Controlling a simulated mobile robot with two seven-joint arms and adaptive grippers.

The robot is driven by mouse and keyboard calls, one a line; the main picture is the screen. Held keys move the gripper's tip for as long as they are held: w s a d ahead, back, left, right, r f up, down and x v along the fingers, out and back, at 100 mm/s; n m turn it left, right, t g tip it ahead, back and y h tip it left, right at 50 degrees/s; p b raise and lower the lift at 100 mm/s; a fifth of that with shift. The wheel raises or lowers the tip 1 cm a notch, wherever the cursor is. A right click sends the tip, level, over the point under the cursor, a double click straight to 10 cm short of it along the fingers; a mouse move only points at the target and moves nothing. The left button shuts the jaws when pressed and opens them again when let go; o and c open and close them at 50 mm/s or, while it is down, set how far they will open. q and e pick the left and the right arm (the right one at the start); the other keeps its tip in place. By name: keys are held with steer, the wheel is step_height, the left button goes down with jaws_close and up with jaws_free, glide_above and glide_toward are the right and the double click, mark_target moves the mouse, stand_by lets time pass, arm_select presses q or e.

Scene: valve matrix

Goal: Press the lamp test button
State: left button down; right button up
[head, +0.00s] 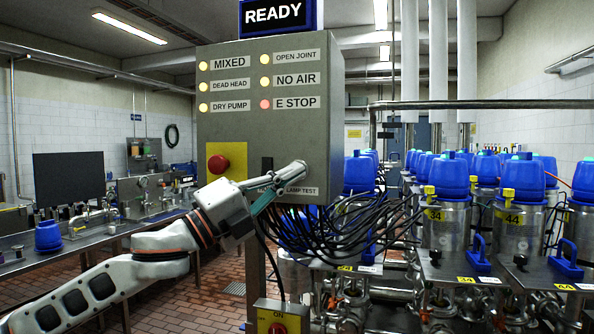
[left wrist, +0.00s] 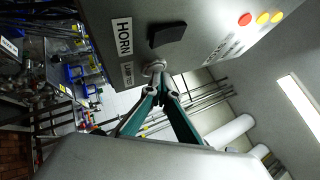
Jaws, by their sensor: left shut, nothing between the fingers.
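The grey control panel (head: 240,135) stands upright in the middle of the head view. Its LAMP TEST label (head: 301,190) is near its lower right corner and partly covered by my gripper. My left gripper (head: 300,168) is shut and empty, with its fingertips at the panel face just above that label. In the left wrist view, the fingertips (left wrist: 160,82) meet at a small round grey button (left wrist: 154,66) beside the label. I cannot tell how far the button is pushed in. The yellow lamps (head: 203,66) and the reddish E STOP lamp (head: 265,104) look bright.
A red mushroom button (head: 218,164) on a yellow plate is left of my gripper. A black horn switch (left wrist: 167,34) is close beside the fingertips. Black cables (head: 345,225) hang below right, near blue-topped valves (head: 444,175). A steel bench (head: 90,240) is at left.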

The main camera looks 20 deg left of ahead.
stand_by(0.5)
arm_select(q)
steer(key=shift+s+a, duration=0.1)
steer(key=shift+s, duration=0.7)
steer(key=shift+s, duration=2.5)
steer(key=shift+f, duration=0.1)
